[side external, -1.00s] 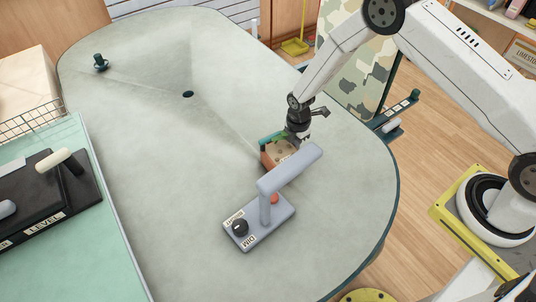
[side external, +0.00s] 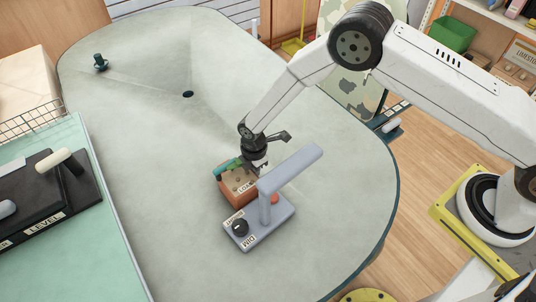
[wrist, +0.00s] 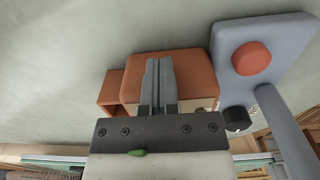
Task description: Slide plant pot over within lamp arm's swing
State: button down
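The plant pot (side external: 235,192) is a boxy terracotta planter with a green plant at its left top. It stands upright on the grey-green table, just behind and left of the lamp base (side external: 262,228). The lamp has a grey arm (side external: 292,169) on a post, a red button and a black knob. My gripper (side external: 261,166) is down at the pot's far right side. In the wrist view its fingers (wrist: 158,70) are together in front of the orange pot (wrist: 195,68), with nothing between them. Whether they touch it is hard to tell.
The table (side external: 170,160) is clear left of the pot. A mint bench (side external: 92,205) with a black lever panel (side external: 45,200) borders the left.

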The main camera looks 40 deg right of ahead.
jog(key=shift+d, duration=0.1)
jog(key=shift+d, duration=0.75)
jog(key=shift+w+d, duration=0.1)
jog(key=shift+d, duration=0.95)
notch_tip(320, 180, up, 10)
jog(key=shift+d+r, duration=0.1)
jog(key=shift+d, duration=0.05)
jog(key=s+d+r+m+t, duration=0.1)
jog(key=s+d+r+m, duration=0.5)
jog(key=d+r+m, duration=0.35)
jog(key=s+d+r+m, duration=0.2)
jog(key=s+d+m, duration=0.1)
jog(key=s, duration=0.3)
jog(key=s+d+r+m+t, duration=0.1)
jog(key=s+d+r+m, duration=0.2)
jog(key=s+m, duration=0.3)
jog(key=shift+d+r+t, duration=0.3)
